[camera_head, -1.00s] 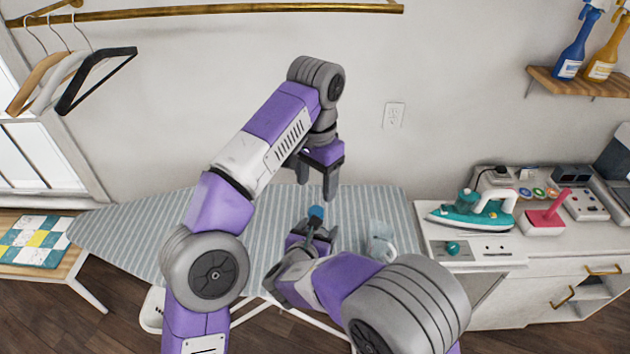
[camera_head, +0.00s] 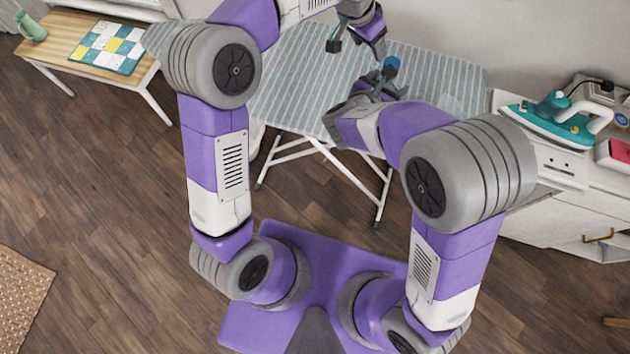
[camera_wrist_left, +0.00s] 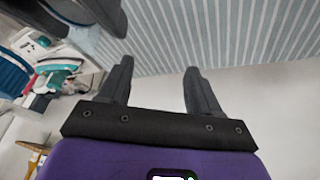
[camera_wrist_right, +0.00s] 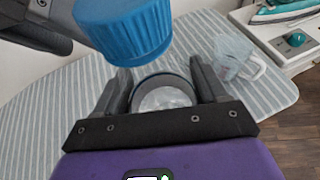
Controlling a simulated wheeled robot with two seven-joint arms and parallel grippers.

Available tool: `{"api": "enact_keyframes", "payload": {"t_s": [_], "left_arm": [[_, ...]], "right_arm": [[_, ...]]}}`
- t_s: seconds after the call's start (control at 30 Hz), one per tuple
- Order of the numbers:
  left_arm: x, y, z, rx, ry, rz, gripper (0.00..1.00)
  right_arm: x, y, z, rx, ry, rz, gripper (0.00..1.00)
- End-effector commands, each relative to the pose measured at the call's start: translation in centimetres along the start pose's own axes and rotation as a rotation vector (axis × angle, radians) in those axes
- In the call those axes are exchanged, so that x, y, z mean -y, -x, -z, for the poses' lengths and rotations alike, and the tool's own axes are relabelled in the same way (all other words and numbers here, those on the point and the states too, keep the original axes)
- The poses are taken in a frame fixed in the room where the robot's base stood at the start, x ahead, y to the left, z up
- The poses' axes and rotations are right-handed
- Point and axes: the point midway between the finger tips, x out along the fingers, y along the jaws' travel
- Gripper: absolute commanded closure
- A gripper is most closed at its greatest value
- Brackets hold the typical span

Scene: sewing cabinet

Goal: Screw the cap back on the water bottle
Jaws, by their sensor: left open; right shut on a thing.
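The blue ridged cap (camera_head: 391,64) shows just above my right gripper (camera_head: 378,88) over the ironing board. In the right wrist view the cap (camera_wrist_right: 125,28) is large, at upper left. A round, grey-rimmed clear thing, apparently the water bottle (camera_wrist_right: 162,98), sits between the shut fingers of my right gripper (camera_wrist_right: 160,72). I cannot tell whether the cap is seated on it. My left gripper (camera_head: 357,44) is open and empty, up and left of the cap. In the left wrist view its fingers (camera_wrist_left: 158,68) have nothing between them.
The striped ironing board (camera_head: 300,80) lies beneath both grippers. A clear object (camera_wrist_right: 233,55) rests on it near the right edge. A teal iron (camera_head: 550,122) stands on the white cabinet at right. A wooden bench (camera_head: 70,60) with a patchwork is at left.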

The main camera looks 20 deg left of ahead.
Motion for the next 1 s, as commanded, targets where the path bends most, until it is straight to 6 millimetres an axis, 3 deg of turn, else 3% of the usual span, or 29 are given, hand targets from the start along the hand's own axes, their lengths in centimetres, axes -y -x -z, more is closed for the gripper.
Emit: {"api": "enact_keyframes", "payload": {"t_s": [0.03, 0.17, 0.3, 0.4, 0.43, 0.6, 0.77, 1.0], "left_arm": [[2.2, -0.8, -1.9, -0.012, 0.078, 0.015, 0.37], [7.5, -2.3, -6.8, -0.065, 0.285, 0.062, 0.37], [12.8, -3.1, -13.3, -0.126, 0.53, 0.136, 0.37], [15.6, -3.4, -18.9, -0.159, 0.72, 0.196, 0.37], [15.8, -3.8, -20.6, -0.153, 0.789, 0.202, 0.37], [12.2, -7.1, -29.4, -0.007, 1.223, 0.17, 0.37], [7.4, -9.5, -36.3, 0.15, 1.553, 0.178, 0.37], [1.6, -16.6, -38.6, 0.248, 1.253, 0.144, 0.37]], "right_arm": [[0.0, 0.0, -0.1, 0.002, -0.001, 0.0, 1.0], [0.0, 0.0, -0.1, 0.002, -0.001, 0.0, 1.0], [0.0, 0.0, -0.1, 0.002, -0.001, 0.0, 1.0], [0.0, 0.0, -0.1, 0.002, -0.001, 0.0, 1.0], [0.0, 0.0, -0.1, 0.002, -0.001, 0.0, 1.0], [0.0, 0.0, -0.1, 0.002, -0.001, 0.0, 1.0], [0.0, 0.0, -0.1, 0.002, -0.001, 0.0, 1.0], [0.0, 0.0, -0.1, 0.002, -0.001, 0.0, 1.0]]}}
